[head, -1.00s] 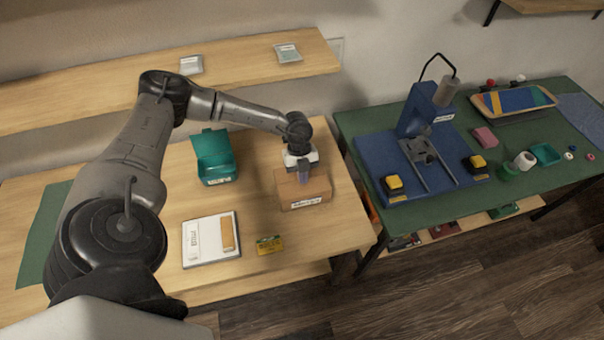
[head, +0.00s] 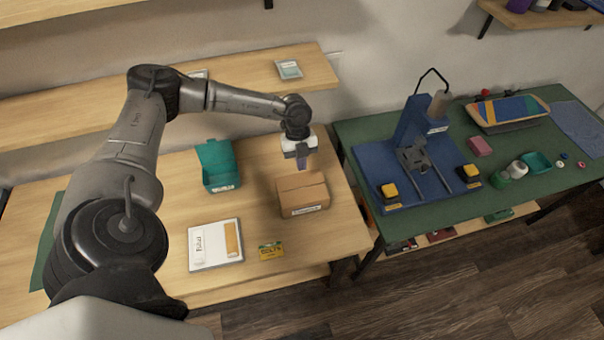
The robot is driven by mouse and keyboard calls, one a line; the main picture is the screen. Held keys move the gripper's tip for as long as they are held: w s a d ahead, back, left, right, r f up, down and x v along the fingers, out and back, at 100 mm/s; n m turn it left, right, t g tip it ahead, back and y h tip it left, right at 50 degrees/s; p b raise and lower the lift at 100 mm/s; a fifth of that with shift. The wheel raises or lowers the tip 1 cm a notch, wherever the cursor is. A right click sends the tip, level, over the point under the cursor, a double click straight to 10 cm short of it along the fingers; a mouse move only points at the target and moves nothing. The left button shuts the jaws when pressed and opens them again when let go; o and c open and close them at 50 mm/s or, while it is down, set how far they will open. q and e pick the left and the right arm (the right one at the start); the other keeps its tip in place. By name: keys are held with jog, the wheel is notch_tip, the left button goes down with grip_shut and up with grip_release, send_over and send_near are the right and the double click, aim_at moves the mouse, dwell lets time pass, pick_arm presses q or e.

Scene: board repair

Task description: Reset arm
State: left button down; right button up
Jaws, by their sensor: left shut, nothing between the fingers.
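My left gripper (head: 301,162) is shut and empty. It points down above the back edge of a brown cardboard box (head: 303,194) on the wooden table, and its fingertips look apart from the box. The box has a white label on its front and its top looks closed. My left arm reaches in from the left, raised over the table. My right gripper is not in view.
On the wooden table (head: 343,237) are an open teal box (head: 220,176), a white tray (head: 205,262) and a yellow-green packet (head: 271,251). A shelf (head: 240,75) runs behind. At right, a green table (head: 410,228) holds a blue press (head: 418,130).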

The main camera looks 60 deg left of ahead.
pick_arm(q)
jog(key=shift+v, duration=2.2)
jog(key=shift+d, duration=0.1)
